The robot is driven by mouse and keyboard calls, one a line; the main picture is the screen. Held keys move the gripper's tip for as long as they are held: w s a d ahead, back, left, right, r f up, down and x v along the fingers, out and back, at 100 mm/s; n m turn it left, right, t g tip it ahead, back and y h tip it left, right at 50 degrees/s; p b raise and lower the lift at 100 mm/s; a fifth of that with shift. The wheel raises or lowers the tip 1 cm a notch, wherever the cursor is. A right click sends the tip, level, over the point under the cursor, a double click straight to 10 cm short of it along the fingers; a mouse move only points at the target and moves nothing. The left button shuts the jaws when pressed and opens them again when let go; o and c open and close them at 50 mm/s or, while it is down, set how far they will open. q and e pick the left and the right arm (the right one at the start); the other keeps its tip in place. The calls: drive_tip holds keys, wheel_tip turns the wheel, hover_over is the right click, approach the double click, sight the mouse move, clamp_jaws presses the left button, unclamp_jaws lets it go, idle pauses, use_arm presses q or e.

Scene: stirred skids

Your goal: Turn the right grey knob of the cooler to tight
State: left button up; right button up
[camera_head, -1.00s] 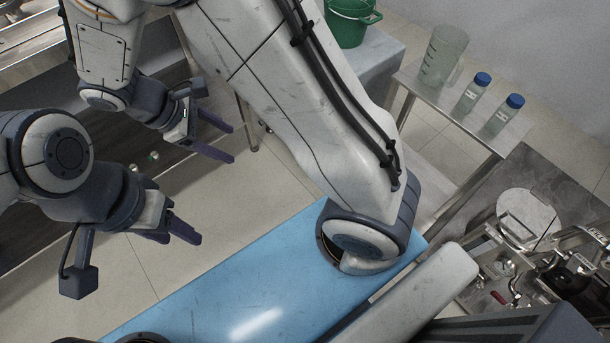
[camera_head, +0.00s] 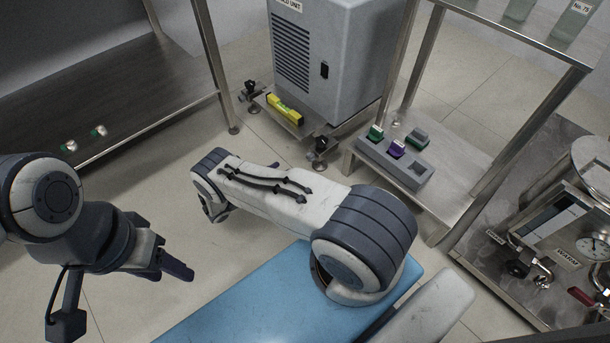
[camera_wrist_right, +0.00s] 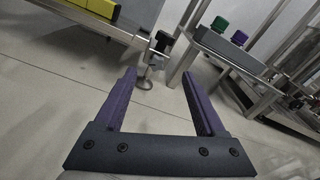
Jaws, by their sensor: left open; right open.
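The cooler (camera_head: 335,60) is a tall grey cabinet with a slatted vent, standing on a low skid at the back. Dark knobs with metal feet sit at the skid's front corners: a left one (camera_head: 250,88) and a right one (camera_head: 320,147). They look near black rather than clearly grey. The right knob (camera_wrist_right: 161,43) also shows in the right wrist view, beyond my open, empty right gripper (camera_wrist_right: 159,74) and apart from it. In the head view my right forearm hides most of that gripper. My left gripper (camera_head: 176,268) is open and empty at the left, far from the cooler.
A yellow spirit level (camera_head: 285,109) lies on the skid between the knobs. Right of it, a grey block (camera_head: 395,160) with green and purple caps sits on a low metal shelf. A steel bench (camera_head: 110,85) stands left. A blue surface (camera_head: 250,305) is in front.

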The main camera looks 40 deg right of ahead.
sight(309, 159)
drive_tip(key=f, duration=0.2)
drive_tip(key=d+f, duration=0.1)
drive_tip(key=shift+s+f+n+b, duration=0.25)
drive_tip(key=shift+s+n+b, duration=0.15)
drive_tip(key=d, duration=0.3)
drive_tip(key=d+b, duration=0.1)
drive_tip(key=d, duration=0.2)
drive_tip(key=d+b, duration=0.1)
drive_tip(key=d, duration=0.2)
drive_tip(key=shift+w+d, duration=0.1)
drive_tip(key=shift+w, duration=0.2)
use_arm(q)
drive_tip(key=shift+f, duration=2.15)
use_arm(e)
drive_tip(key=shift+d, duration=0.65)
clamp_jaws()
